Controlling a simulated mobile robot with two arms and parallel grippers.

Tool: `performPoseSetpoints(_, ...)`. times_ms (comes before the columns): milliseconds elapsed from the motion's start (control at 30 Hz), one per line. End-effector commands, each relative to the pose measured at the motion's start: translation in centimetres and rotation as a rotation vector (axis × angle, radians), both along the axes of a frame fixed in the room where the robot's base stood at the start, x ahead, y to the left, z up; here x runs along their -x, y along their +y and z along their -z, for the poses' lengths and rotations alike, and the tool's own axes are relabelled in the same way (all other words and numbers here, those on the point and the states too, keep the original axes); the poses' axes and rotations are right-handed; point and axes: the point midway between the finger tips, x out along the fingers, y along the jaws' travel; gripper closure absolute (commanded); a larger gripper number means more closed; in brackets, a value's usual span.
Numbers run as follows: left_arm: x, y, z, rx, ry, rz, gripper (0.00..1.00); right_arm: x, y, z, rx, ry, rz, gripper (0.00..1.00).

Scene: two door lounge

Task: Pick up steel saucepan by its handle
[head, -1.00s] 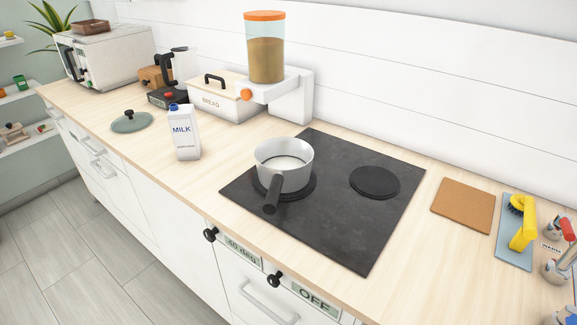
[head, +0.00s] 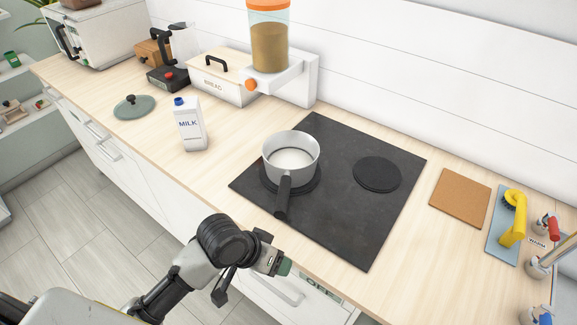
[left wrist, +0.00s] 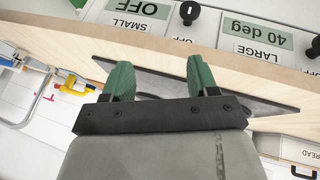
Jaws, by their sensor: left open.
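The steel saucepan (head: 306,164) stands upright on the left burner of the black cooktop (head: 345,235) in the head view. It holds something white. Its dark handle (head: 284,198) points toward the counter's front edge. My left gripper (head: 274,262) is in front of the counter, below and apart from the handle. In the left wrist view, my left gripper (left wrist: 160,72) shows two green fingertips spread apart with nothing clearly between them. The saucepan cannot be made out there. My right gripper is not in view.
A milk carton (head: 190,126) and a lid (head: 134,107) stand left of the cooktop. A bread box (head: 222,82) and a dispenser (head: 268,45) are behind. A brown mat (head: 460,197) and a yellow brush (head: 514,220) lie right. Stove knobs (left wrist: 189,12) project from the counter front.

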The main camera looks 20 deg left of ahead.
Motion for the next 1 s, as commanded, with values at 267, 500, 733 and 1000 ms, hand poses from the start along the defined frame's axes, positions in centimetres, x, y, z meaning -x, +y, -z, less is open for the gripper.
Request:
performPoseSetpoints(267,-4.3,0.2,-4.4,0.082,0.100,-0.001,0.41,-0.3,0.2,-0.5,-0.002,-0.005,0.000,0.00)
performPoseSetpoints(500,-9.2,3.5,-8.7,0.150,0.255,-0.155,0.41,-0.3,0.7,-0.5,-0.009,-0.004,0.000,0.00)
performPoseSetpoints(733,-12.4,7.1,-12.8,0.229,0.362,-0.337,0.41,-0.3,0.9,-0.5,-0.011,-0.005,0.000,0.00)
performPoseSetpoints(1000,-13.3,6.0,-11.3,0.252,0.392,-0.375,0.41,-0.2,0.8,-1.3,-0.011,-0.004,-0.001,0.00)
